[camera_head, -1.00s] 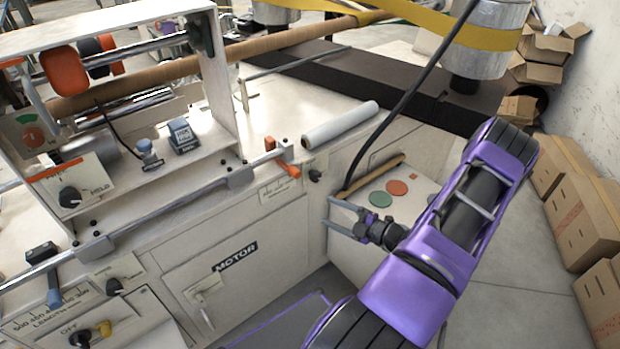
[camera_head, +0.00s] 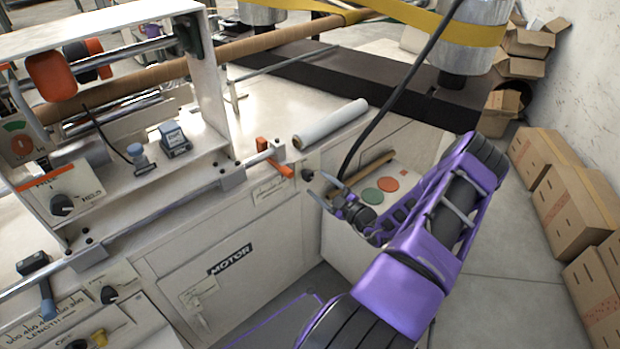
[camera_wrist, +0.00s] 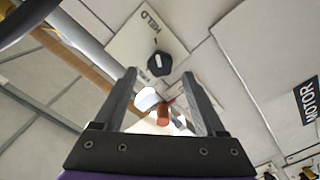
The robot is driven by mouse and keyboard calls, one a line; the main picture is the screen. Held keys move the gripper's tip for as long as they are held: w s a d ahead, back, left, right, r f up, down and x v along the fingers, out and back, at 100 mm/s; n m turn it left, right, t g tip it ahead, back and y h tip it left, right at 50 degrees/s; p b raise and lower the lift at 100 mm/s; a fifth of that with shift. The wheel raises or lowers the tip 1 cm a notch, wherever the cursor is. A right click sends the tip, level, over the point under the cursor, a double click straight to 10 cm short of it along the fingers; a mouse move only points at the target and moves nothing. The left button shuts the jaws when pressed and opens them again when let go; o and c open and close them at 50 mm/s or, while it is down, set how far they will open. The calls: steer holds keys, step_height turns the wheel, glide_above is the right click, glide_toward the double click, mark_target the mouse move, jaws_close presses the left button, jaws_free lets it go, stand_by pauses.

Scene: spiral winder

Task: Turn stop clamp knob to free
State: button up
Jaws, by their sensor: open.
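A small black knob (camera_head: 308,174) sits on the cabinet front, right of the orange lever. In the wrist view what appears to be this knob (camera_wrist: 159,63) is on a pale plate marked HELD, with a light mark on its face. Its exact setting is hard to tell. My gripper (camera_head: 319,186) is open, with its fingertips just right of and below the knob. In the wrist view the gripper (camera_wrist: 158,75) has its fingers spread, with the knob just beyond the tips and nothing held. I cannot see any contact.
The orange lever (camera_head: 275,160) sticks out close to the knob; its end probably shows between the fingers. A white roll (camera_head: 330,124) lies above. Another HELD knob (camera_head: 62,205) is at far left.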

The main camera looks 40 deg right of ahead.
mark_target(310, 178)
steer(key=w, duration=0.5)
steer(key=shift+a, duration=0.2)
jaws_close()
